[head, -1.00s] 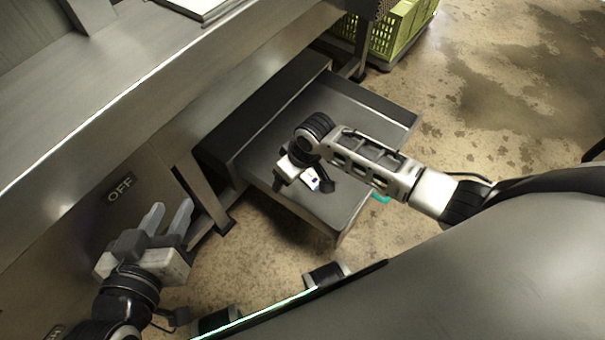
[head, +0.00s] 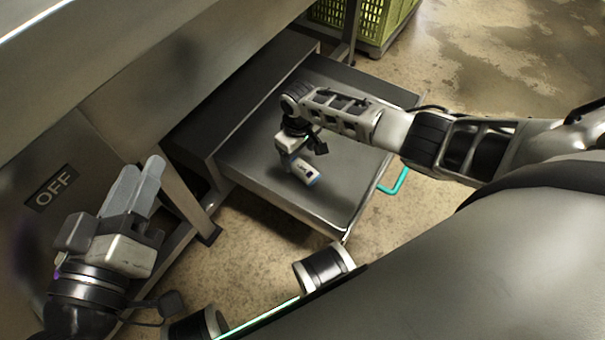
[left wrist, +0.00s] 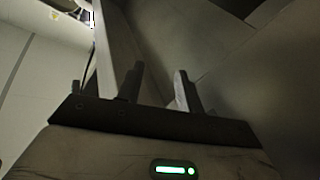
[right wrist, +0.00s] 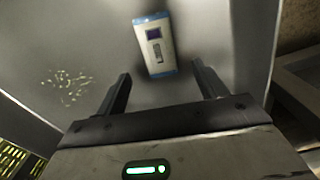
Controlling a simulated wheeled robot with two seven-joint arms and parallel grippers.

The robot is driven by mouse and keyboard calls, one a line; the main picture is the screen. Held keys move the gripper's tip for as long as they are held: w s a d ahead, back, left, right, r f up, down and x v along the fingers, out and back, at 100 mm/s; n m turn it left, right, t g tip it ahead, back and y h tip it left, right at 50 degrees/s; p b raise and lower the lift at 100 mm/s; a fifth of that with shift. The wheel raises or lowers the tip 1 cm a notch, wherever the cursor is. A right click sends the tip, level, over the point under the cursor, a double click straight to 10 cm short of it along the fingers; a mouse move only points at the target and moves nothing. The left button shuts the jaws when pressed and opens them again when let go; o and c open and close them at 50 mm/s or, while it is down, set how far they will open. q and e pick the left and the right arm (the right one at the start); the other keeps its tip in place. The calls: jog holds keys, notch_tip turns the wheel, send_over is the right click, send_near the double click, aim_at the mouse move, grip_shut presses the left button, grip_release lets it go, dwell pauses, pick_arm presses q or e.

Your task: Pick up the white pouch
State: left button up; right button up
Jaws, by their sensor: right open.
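The white pouch (right wrist: 155,47) has blue ends and a dark printed patch. It lies on a grey metal surface, just beyond and between my right fingertips in the right wrist view. In the head view the pouch (head: 306,174) shows partly, next to my right gripper (head: 297,162). My right gripper (right wrist: 162,80) is open with nothing between its fingers. My left gripper (head: 142,168) is at the lower left, away from the pouch. In the left wrist view my left gripper (left wrist: 158,75) is open and empty.
The pouch's surface is a pulled-out grey drawer-like platform (head: 345,180) with a teal handle (head: 395,183). A metal counter (head: 150,60) overhangs at the left, with an OFF label (head: 52,187) below. A yellow-green crate (head: 370,20) stands behind on the floor.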

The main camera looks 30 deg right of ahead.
aim_at(300, 166)
notch_tip(300, 166, down, 5)
jog(key=b, duration=0.4)
jog(key=shift+s+f, duration=0.1)
jog(key=shift+f, duration=0.05)
pick_arm(q)
notch_tip(300, 166, up, 7)
jog(key=w+m+t+h, duration=0.2)
jog(key=m+t+h, duration=0.1)
jog(key=m+t, duration=0.1)
jog(key=shift+a+m, duration=0.45)
jog(key=shift+m, duration=0.35)
pick_arm(e)
jog(key=c, duration=1.1)
